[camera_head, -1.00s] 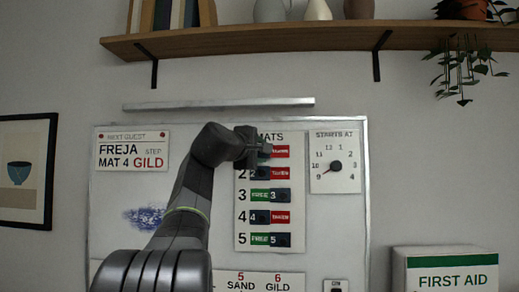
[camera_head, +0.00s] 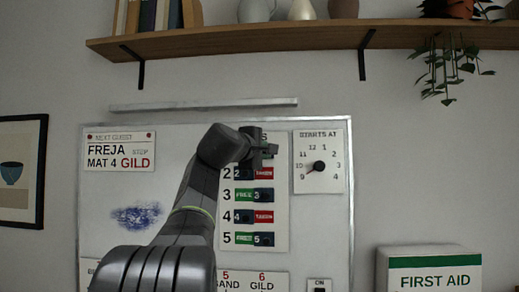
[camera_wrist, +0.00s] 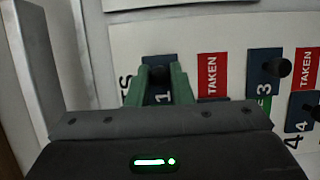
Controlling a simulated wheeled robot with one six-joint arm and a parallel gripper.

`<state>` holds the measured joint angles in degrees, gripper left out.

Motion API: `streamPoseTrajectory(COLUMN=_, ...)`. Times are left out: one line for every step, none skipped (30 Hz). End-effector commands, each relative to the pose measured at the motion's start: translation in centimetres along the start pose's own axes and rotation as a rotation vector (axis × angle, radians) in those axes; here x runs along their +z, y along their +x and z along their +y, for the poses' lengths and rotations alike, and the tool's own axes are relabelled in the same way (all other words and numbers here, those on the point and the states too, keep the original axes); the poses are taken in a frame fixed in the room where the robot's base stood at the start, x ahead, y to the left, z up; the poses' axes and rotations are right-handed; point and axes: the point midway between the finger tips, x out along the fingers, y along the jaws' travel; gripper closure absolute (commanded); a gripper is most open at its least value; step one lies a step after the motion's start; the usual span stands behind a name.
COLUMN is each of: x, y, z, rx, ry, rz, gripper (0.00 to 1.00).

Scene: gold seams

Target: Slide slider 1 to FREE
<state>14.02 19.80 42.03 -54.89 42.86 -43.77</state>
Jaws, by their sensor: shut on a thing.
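The mats panel (camera_head: 277,230) on the whiteboard has numbered rows with blue sliders. My gripper (camera_head: 269,150) is at the top row, at its right side, and hides most of it. In the wrist view, my gripper's green fingers (camera_wrist: 162,82) are closed around the dark knob of slider 1 (camera_wrist: 160,70). Slider 1 stands level with slider 3 (camera_wrist: 268,68), which is at the right with FREE showing beside it. No red TAKEN label shows in row 1. Its left part is hidden behind my gripper.
Row 2 shows a red TAKEN label (camera_wrist: 208,75). Rows 3 and 5 show green FREE, and row 4 shows red TAKEN. A dial (camera_head: 319,166) is right of the panel. A wooden shelf (camera_head: 250,42) is above, and a first aid box (camera_head: 430,262) at lower right.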

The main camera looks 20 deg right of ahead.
Motion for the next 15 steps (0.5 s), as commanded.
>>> streamPoseTrajectory(x=0.61, y=0.21, z=-0.02, rx=-0.004, ry=-0.002, rz=-0.010, gripper=1.00)
streamPoseTrajectory(x=0.70, y=0.24, z=-0.06, rx=-0.004, ry=-0.002, rz=-0.011, gripper=1.00)
streamPoseTrajectory(x=0.75, y=0.26, z=-0.10, rx=-0.004, ry=-0.002, rz=-0.011, gripper=1.00)
streamPoseTrajectory(x=0.74, y=0.25, z=-0.12, rx=-0.004, ry=-0.002, rz=-0.011, gripper=1.00)
streamPoseTrajectory(x=0.73, y=0.25, z=-0.13, rx=-0.004, ry=-0.002, rz=-0.011, gripper=1.00)
streamPoseTrajectory(x=0.73, y=0.25, z=-0.13, rx=-0.004, ry=-0.002, rz=-0.011, gripper=1.00)
streamPoseTrajectory(x=0.73, y=0.24, z=-0.13, rx=-0.004, ry=-0.002, rz=-0.011, gripper=1.00)
streamPoseTrajectory(x=0.73, y=0.24, z=-0.13, rx=-0.004, ry=-0.002, rz=-0.011, gripper=1.00)
streamPoseTrajectory(x=0.73, y=0.24, z=-0.13, rx=-0.004, ry=-0.002, rz=-0.011, gripper=1.00)
streamPoseTrajectory(x=0.73, y=0.24, z=-0.13, rx=-0.004, ry=-0.002, rz=-0.011, gripper=0.77)
streamPoseTrajectory(x=0.72, y=0.24, z=-0.13, rx=-0.004, ry=-0.002, rz=-0.011, gripper=0.71)
streamPoseTrajectory(x=0.71, y=0.24, z=-0.12, rx=-0.003, ry=-0.002, rz=-0.011, gripper=0.63)
streamPoseTrajectory(x=0.70, y=0.23, z=-0.11, rx=-0.003, ry=-0.002, rz=-0.010, gripper=0.59)
streamPoseTrajectory(x=0.69, y=0.23, z=-0.10, rx=-0.003, ry=-0.002, rz=-0.010, gripper=0.59)
streamPoseTrajectory(x=0.68, y=0.22, z=-0.09, rx=-0.003, ry=-0.002, rz=-0.010, gripper=0.59)
